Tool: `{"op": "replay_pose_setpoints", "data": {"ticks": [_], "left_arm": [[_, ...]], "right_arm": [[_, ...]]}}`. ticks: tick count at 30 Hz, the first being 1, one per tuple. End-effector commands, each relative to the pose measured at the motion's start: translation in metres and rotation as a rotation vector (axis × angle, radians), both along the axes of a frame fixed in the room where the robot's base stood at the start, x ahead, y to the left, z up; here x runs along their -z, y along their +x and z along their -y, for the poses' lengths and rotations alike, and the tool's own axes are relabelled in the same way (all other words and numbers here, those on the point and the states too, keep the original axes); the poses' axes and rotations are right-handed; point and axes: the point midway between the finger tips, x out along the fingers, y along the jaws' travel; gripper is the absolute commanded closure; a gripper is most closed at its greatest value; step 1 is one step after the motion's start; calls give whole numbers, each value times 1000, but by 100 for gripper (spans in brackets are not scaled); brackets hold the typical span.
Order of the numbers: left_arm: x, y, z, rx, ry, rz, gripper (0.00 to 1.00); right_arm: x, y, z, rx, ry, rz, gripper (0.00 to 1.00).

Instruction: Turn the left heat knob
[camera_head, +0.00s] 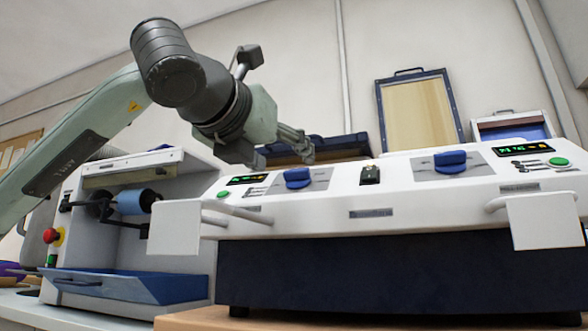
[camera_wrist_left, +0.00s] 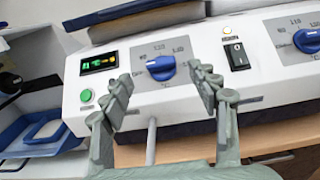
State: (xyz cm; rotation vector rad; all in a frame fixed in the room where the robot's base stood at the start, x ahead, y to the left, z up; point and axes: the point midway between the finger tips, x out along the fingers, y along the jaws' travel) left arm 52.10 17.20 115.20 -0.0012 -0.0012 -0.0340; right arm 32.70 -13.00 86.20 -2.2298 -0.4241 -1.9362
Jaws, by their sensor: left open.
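The left heat knob (camera_head: 298,178) is blue and sits on a grey dial plate on the left of the white machine's sloped panel. In the left wrist view the left heat knob (camera_wrist_left: 161,67) shows beyond the fingertips, between them in the picture, with temperature numbers around it. My left gripper (camera_head: 285,155) is above and behind the panel near this knob in the head view. In the wrist view my left gripper (camera_wrist_left: 163,85) is open with nothing between its fingers, apart from the knob. My right gripper is not in view.
A second blue knob (camera_head: 450,161) sits on the right of the panel, with a black rocker switch (camera_head: 370,175) between the knobs. A green-lit display (camera_head: 248,179) is left of the left knob.

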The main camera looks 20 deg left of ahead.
Motion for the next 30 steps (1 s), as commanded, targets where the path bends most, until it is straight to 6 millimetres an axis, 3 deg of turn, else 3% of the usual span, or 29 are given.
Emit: {"op": "replay_pose_setpoints", "data": {"ticks": [3,9,20,30], "left_arm": [[1,21,0,-2,0,-3,40],[0,45,2,-1,0,-1,40],[0,51,2,0,1,0,40],[0,50,2,0,1,0,82]], "right_arm": [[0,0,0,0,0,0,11],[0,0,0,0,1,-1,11],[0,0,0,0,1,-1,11],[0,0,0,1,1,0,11]]}}
